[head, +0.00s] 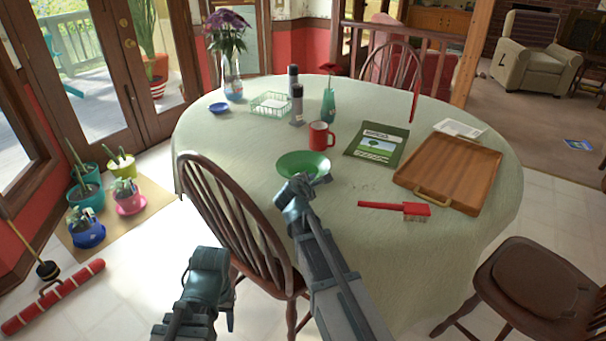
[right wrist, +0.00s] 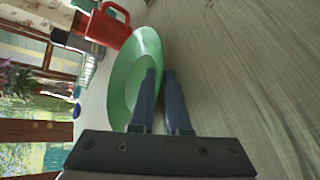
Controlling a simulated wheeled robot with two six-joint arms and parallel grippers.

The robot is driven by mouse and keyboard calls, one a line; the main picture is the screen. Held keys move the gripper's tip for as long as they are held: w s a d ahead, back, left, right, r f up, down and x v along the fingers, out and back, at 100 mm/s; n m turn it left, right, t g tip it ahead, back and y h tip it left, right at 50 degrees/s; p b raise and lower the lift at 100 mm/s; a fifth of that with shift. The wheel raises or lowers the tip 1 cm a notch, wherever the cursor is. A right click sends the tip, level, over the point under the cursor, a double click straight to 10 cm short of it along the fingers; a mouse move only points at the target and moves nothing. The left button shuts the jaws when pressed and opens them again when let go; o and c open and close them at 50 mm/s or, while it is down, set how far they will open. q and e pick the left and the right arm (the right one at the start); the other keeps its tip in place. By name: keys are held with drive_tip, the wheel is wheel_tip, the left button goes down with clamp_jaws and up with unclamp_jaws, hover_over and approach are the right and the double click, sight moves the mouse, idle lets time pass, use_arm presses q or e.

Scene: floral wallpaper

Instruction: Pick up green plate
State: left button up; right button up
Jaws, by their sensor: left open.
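The green plate (head: 302,164) lies near the front edge of the round table, beside the red mug. It also shows in the right wrist view (right wrist: 128,85), seen steeply from the side. My right gripper (head: 311,181) is at the plate's near rim. In the right wrist view the two fingers (right wrist: 161,85) stand close together with the rim between them, so it looks shut on the plate. My left gripper (head: 212,300) is open and empty, low over the floor left of the front chair. Its fingertips are hard to make out.
On the table (head: 250,150) stand a red mug (head: 319,136), a green book (head: 377,145), a wooden tray (head: 448,172), a red brush (head: 400,208) and a flower vase (head: 232,78). A wooden chair (head: 228,205) stands at the front.

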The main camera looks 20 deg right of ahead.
clamp_jaws()
idle(1.4)
use_arm(q)
drive_tip(key=shift+r, duration=0.15)
use_arm(e)
drive_tip(key=shift+r, duration=0.15)
